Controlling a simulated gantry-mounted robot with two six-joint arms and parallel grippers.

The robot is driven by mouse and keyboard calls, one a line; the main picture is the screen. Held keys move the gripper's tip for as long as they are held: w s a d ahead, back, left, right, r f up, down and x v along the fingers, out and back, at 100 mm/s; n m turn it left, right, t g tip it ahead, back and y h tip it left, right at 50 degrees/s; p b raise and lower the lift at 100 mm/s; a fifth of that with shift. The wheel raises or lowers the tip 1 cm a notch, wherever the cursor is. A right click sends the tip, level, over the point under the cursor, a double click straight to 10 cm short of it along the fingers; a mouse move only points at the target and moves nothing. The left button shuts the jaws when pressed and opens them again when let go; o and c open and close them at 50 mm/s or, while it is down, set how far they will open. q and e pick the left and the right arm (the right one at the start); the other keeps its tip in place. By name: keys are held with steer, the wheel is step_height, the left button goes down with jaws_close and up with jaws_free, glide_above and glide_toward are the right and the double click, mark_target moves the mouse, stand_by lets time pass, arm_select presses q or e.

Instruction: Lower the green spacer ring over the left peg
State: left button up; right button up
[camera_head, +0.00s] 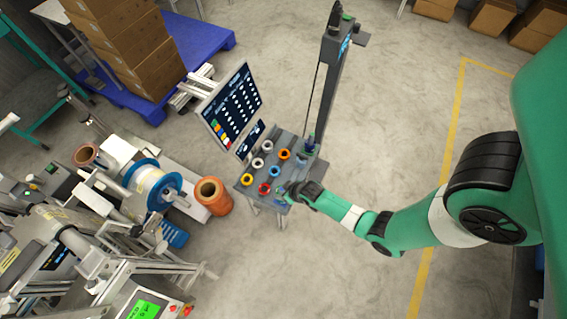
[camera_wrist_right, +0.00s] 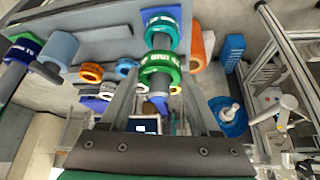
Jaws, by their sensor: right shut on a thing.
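In the right wrist view a green ring (camera_wrist_right: 160,67) with pale lettering sits between the fingertips of my right gripper (camera_wrist_right: 160,72), which is shut on it. Beyond it, in line, a teal ring (camera_wrist_right: 161,32) appears to be on a grey peg, with a blue part behind. I cannot tell whether the green ring is around that peg or only in front of it. Another post at the left edge bears a blue and green ring (camera_wrist_right: 25,46). In the head view my right gripper (camera_head: 289,190) is over the bench's right front, hiding the ring. My left gripper is out of view.
On the grey bench in the head view lie several loose rings, including an orange ring (camera_head: 285,154), a red ring (camera_head: 264,188) and a yellow ring (camera_head: 247,179). A screen (camera_head: 232,105) stands behind the bench. An orange spool (camera_head: 213,195) stands to its left.

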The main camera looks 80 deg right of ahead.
steer(key=shift+f, duration=0.25)
steer(key=o, duration=1.5)
steer(key=p+v, duration=0.5)
steer(key=v, duration=0.6)
steer(key=shift+s+r+p, duration=0.1)
steer(key=shift+r+p, duration=0.2)
steer(key=shift+p, duration=0.1)
steer(key=shift+a, duration=0.15)
